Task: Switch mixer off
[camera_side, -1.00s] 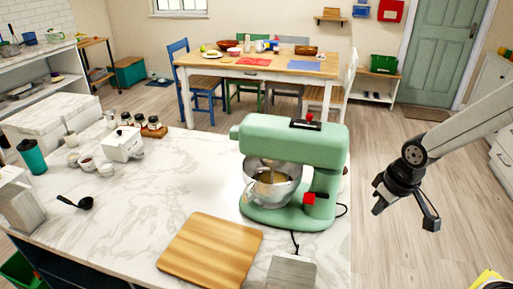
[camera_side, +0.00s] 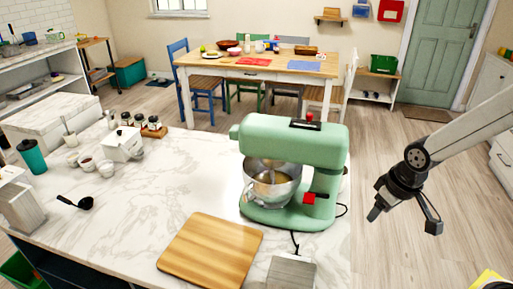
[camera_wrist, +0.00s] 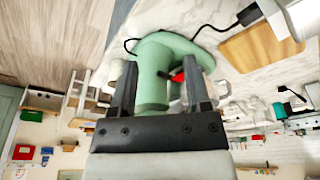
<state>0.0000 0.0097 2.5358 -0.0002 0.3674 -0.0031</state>
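The green stand mixer (camera_side: 330,150) stands upright on the marble counter, with its head over a steel bowl (camera_side: 262,195). In the wrist view, the mixer (camera_wrist: 152,85) shows beyond and between my spread fingers (camera_wrist: 162,88). A red part (camera_wrist: 178,76) shows near the right finger, partly hidden.
The marble counter (camera_side: 150,190) holds a wooden board (camera_side: 210,250) in front of the mixer and a grey block (camera_side: 291,272) beside the board. A dark cord (camera_side: 295,240) runs from the mixer.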

